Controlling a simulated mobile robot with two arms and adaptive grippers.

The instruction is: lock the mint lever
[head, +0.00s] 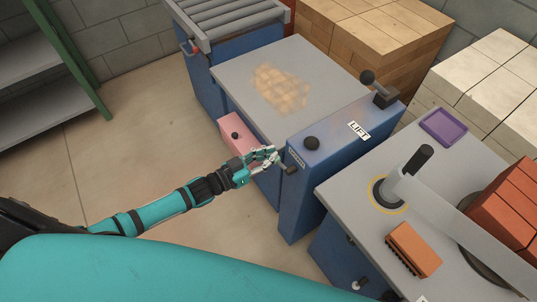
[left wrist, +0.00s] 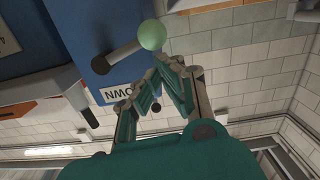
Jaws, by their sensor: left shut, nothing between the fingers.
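The mint lever shows in the left wrist view as a mint ball (left wrist: 152,34) on a dark shaft (left wrist: 122,55) sticking out of a blue panel (left wrist: 85,25). A white label (left wrist: 120,92), partly covered by my fingers, sits beside it on the panel. My left gripper (left wrist: 157,70) is shut and empty, with its fingertips close to the ball; I cannot tell whether they touch. In the head view my left gripper (head: 275,155) is at the side of the blue LIFT housing (head: 325,165), by a short dark shaft (head: 291,169). The mint ball cannot be made out there. My right gripper is out of view.
A pink box (head: 237,133) is just behind my left gripper, below the grey dusty table (head: 330,65). The housing carries a black knob (head: 312,143) and a ball-topped lever (head: 368,78). The right worktop (head: 350,200) holds a brush (head: 413,249), purple tray (head: 443,127) and red bricks (head: 505,205).

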